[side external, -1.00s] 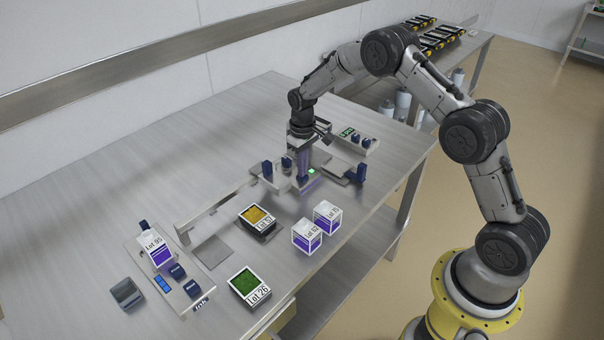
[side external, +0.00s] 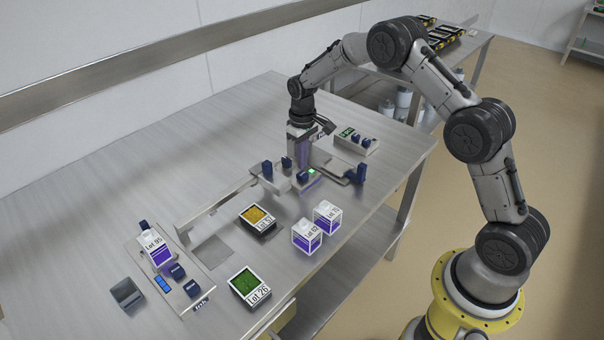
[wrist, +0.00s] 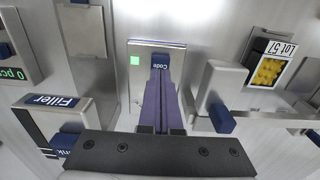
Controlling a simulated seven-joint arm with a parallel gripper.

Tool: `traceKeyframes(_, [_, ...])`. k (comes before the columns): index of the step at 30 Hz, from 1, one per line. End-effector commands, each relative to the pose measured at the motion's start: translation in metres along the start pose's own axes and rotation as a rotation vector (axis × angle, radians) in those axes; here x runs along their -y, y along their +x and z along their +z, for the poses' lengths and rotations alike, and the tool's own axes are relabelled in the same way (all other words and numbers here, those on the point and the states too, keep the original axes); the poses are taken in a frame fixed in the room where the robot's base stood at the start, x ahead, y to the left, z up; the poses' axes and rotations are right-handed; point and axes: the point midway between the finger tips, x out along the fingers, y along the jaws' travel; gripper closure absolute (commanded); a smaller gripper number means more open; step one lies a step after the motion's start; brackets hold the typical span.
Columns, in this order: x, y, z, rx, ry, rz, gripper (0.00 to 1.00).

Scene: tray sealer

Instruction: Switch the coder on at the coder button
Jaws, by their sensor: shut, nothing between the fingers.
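The coder (side external: 309,181) is a small grey box on the bench with a lit green lamp (side external: 312,171) and a dark blue coder button (side external: 302,176). In the wrist view the lamp (wrist: 135,61) is also lit green, and the button (wrist: 160,61) shows part of its "Code" label just past the fingertips. My gripper (side external: 297,154) is shut and empty, pointing down above and slightly behind the coder. Its purple fingers (wrist: 160,82) lie together in the wrist view and hide the near part of the coder. They look clear of the button.
A box with a green display (side external: 347,132) stands behind right. Blue handles (side external: 267,169) and (side external: 361,173) flank the coder. White Lot cartons (side external: 307,236), a yellow-filled tray (side external: 258,217) and a green-filled tray (side external: 247,284) stand nearer. The bench at left (side external: 100,200) is clear.

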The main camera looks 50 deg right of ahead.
Motion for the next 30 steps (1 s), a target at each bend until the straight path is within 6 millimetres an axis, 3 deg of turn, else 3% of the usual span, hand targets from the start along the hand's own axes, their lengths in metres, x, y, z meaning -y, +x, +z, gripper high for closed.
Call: traceKeyframes(30, [0.0, -0.094, -0.001, -0.005, 0.0, 0.001, 1.0])
